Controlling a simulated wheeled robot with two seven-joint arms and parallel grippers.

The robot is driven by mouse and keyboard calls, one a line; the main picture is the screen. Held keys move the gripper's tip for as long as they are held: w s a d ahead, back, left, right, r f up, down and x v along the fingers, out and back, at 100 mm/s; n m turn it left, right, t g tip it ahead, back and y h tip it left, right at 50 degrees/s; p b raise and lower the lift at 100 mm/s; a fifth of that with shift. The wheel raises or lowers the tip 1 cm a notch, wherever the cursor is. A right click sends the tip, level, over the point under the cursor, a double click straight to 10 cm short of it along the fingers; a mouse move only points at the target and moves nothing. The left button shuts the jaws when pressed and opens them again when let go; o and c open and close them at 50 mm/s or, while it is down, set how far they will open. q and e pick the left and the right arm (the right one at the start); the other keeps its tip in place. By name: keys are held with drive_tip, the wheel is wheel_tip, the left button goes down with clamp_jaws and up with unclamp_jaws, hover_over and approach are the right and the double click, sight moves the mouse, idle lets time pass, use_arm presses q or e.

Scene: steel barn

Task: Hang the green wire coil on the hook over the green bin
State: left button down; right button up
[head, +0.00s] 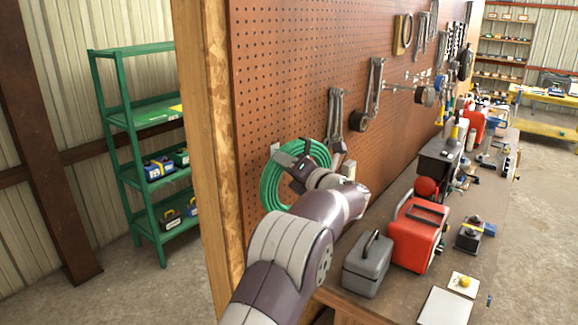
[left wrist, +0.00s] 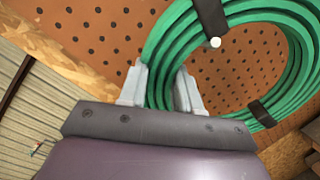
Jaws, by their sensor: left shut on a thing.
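The green wire coil (head: 268,186) is upright against the brown pegboard in the head view, near the board's left end. Black ties bind it, and it fills the upper part of the left wrist view (left wrist: 291,45). My left gripper (head: 290,161) is shut on the coil; its pale fingers (left wrist: 160,88) stand on either side of the strands. A small pale round peg end, perhaps the hook (left wrist: 215,42), shows just inside the ring beside a black tie. Whether it bears the coil I cannot tell. I cannot make out a green bin below the coil. My right gripper is not in view.
Wrenches (head: 334,118) hang on the pegboard (head: 290,70) right of the coil. A grey toolbox (head: 367,268) and a red case (head: 416,235) stand on the workbench below. A green shelf (head: 128,120) stands behind at left.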

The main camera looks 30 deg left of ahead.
use_arm(q)
drive_tip(key=shift+f, duration=0.25)
drive_tip(key=c, duration=0.7)
unclamp_jaws()
drive_tip(key=shift+a, duration=0.2)
